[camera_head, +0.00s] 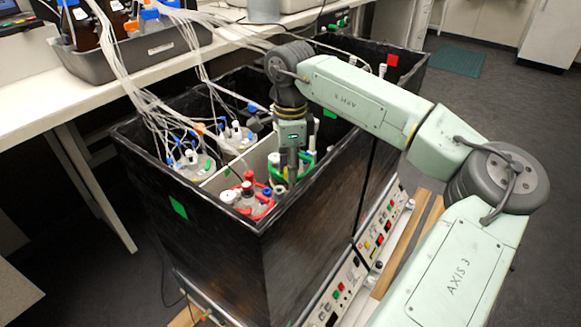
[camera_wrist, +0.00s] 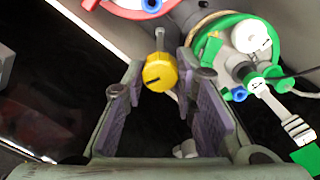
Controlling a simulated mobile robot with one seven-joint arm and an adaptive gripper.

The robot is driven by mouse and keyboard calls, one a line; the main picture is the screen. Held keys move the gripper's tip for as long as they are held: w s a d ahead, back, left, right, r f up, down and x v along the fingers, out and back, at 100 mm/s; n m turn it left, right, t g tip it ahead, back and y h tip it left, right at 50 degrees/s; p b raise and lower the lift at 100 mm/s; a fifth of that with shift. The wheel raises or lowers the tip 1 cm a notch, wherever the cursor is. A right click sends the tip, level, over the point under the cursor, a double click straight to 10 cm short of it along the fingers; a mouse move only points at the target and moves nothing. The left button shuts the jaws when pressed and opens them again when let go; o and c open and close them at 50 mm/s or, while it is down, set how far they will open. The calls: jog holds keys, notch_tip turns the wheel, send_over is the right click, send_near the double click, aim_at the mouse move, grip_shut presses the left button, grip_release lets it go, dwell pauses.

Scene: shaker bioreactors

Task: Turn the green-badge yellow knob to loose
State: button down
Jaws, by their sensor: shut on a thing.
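The yellow knob (camera_wrist: 159,73) has a dark pointer line on its face and a thin pale stem behind it. It sits between the purple-padded fingers of my gripper (camera_wrist: 160,88), near their tips, and the gripper is shut on it. In the head view my gripper (camera_head: 291,172) points down inside the near black bin, by the green-ringed vessel (camera_head: 279,161). The knob is hidden there. In the wrist view the green-ringed vessel lid (camera_wrist: 230,45) is just right of the fingers, and a green square (camera_wrist: 306,157) shows at the lower right.
A red-ringed vessel (camera_head: 262,210) stands close left of my gripper. Other tubed vessels (camera_head: 194,165) stand farther left. Tubing (camera_head: 110,60) hangs from the bench. A second bin with a red square (camera_head: 391,60) lies behind.

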jog(key=shift+n, duration=2.2)
jog(key=c, duration=1.3)
grip_release()
jog(key=shift+r, duration=0.15)
notch_tip(320, 180, up, 12)
